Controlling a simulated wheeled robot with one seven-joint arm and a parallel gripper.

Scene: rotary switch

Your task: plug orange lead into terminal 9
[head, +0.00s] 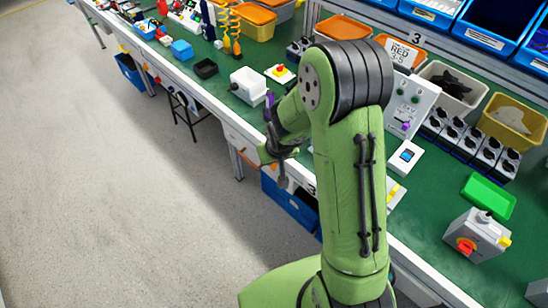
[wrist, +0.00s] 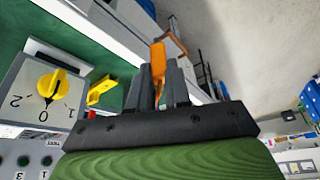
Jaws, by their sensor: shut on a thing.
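My gripper (wrist: 160,76) is shut on the orange lead (wrist: 158,58), whose orange end sticks out past the fingertips in the wrist view. In the head view, my gripper (head: 274,152) hangs out beyond the bench's front edge, over the floor side. The grey switch unit (wrist: 28,83), with a yellow knob (wrist: 52,84) and marks 2, 0 and 1, is at the left of the wrist view. Dark round terminals labelled 1 and 3 (wrist: 22,161) show below it. I cannot make out terminal 9. In the head view, a pale panel (head: 410,104) stands behind my arm, partly hidden.
The green bench top (head: 440,225) holds a grey box with a red knob (head: 477,236), a green tray (head: 488,196), a white box (head: 248,86) and several bins. A yellow piece (wrist: 101,89) lies beside the switch unit. The floor (head: 110,190) at left is open.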

